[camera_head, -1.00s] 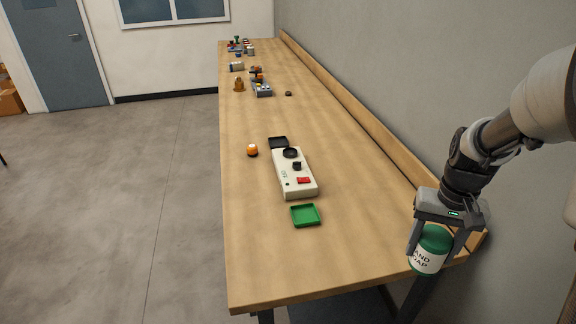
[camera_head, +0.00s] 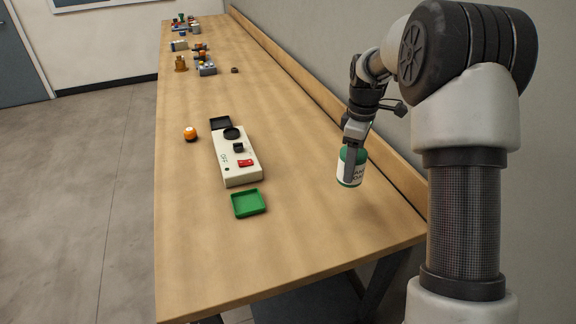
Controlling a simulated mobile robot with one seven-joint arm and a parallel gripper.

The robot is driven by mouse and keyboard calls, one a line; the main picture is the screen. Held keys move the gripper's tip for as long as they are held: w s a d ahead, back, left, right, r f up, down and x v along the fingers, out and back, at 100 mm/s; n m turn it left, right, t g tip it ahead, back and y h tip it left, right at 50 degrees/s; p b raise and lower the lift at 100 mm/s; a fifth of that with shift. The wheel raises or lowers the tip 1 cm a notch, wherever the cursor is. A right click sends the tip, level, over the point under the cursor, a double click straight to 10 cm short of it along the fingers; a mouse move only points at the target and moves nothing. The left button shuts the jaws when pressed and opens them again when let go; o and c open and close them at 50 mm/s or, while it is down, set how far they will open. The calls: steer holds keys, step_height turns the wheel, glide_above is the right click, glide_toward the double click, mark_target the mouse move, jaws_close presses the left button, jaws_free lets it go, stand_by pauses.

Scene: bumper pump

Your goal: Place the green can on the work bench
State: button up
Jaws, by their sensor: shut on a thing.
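The green can (camera_head: 343,172), with a white label carrying dark lettering, is in my gripper (camera_head: 350,160) at the right side of the work bench. The gripper points down and is shut on the can, which looks upright. I cannot tell whether the can's base touches the bench top or hangs a little above it. The work bench (camera_head: 300,250) is a long wooden top running away along the wall.
A green square tray (camera_head: 248,204) and a white device (camera_head: 238,165) with a red switch lie left of the can. An orange ball-like object (camera_head: 190,134) is farther left. Several small items crowd the far end. The near bench top is clear. A wooden ledge (camera_head: 330,131) runs along the wall.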

step_height(320, 180, down, 10)
steer(key=shift+r, duration=0.1)
stand_by(0.4)
steer(key=shift+b, duration=0.3)
steer(key=shift+f, duration=0.25)
steer(key=o, duration=1.4)
